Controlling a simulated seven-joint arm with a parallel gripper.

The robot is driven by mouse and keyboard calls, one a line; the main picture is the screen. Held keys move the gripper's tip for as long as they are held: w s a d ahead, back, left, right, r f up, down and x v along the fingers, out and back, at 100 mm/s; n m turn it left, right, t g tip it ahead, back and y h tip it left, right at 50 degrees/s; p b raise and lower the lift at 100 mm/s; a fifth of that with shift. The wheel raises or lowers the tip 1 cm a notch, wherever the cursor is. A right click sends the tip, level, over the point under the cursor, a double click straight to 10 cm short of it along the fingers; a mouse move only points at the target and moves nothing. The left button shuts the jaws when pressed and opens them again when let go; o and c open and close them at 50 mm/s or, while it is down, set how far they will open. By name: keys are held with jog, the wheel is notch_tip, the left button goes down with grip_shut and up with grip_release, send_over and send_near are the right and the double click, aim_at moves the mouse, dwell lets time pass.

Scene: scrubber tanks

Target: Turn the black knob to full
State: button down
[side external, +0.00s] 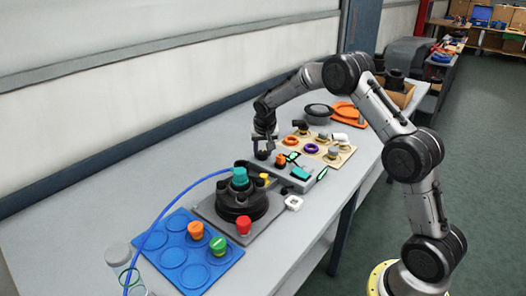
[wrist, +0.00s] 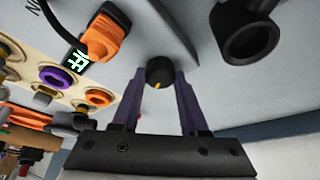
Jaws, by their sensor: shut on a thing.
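The black knob (wrist: 159,70) is round, with a short yellow-orange pointer mark at its lower edge in the wrist view, pointing down and slightly left. It sits on a grey panel (wrist: 185,100). My gripper (wrist: 159,78) has its two purple fingers closed on either side of the knob. In the side external view my gripper (side external: 264,148) reaches down at the far end of the grey panel (side external: 293,174), and the knob is small and dark at its fingertips. Scale marks around the knob are not readable.
An orange plug with a black cable (wrist: 103,35) and a small lit green display (wrist: 76,58) are beside the knob. A black round socket (wrist: 250,32) is to the right. A beige board of coloured fittings (side external: 320,150) stands close by. A blue tray (side external: 190,250) is nearer the camera.

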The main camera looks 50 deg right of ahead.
dwell(0.5)
jog(key=shift+c, duration=2.2)
grip_release()
jog(key=v, duration=1.4)
